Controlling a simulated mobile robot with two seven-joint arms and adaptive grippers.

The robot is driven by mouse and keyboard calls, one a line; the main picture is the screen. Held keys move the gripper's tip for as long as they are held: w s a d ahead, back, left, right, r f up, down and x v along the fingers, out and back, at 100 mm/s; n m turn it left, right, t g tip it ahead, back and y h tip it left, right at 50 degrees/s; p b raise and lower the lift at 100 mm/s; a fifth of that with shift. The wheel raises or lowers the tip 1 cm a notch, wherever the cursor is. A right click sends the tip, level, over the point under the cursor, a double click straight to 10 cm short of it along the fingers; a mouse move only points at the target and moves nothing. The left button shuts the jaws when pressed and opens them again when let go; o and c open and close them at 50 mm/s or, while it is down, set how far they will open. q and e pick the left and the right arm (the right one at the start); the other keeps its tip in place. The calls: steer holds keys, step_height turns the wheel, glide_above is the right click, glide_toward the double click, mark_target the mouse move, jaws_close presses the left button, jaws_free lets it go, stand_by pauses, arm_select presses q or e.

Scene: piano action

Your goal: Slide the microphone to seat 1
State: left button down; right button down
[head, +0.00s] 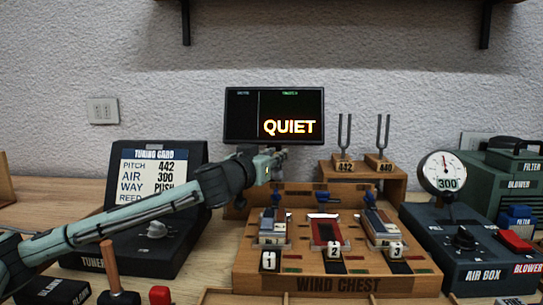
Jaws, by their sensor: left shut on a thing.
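My left gripper (279,156) reaches in from the left over the back left of the wind chest (338,285), just below the screen. It is shut on a small dark thing, apparently the microphone, which the fingers mostly hide. Number plate 1 (268,261) marks the left seat on the chest, in front of and below the gripper. Plate 2 (333,249) marks the middle seat and plate 3 (397,251) the right one. My right gripper is not in view.
A screen (274,116) reading QUIET stands behind the gripper. Tuning forks (382,138) stand on a wooden stand at the back right. The tuner box (135,245) with its card is left, under my arm. The air box (478,262) with a gauge (442,171) is right.

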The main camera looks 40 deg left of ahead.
arm_select(q)
steer(key=c, duration=1.7)
jaws_free()
steer(key=shift+s, duration=0.1)
steer(key=s, duration=0.4)
steer(key=s+d, duration=0.1)
steer(key=s, duration=0.6)
steer(key=shift+s+d, duration=0.4)
steer(key=shift+f, duration=0.1)
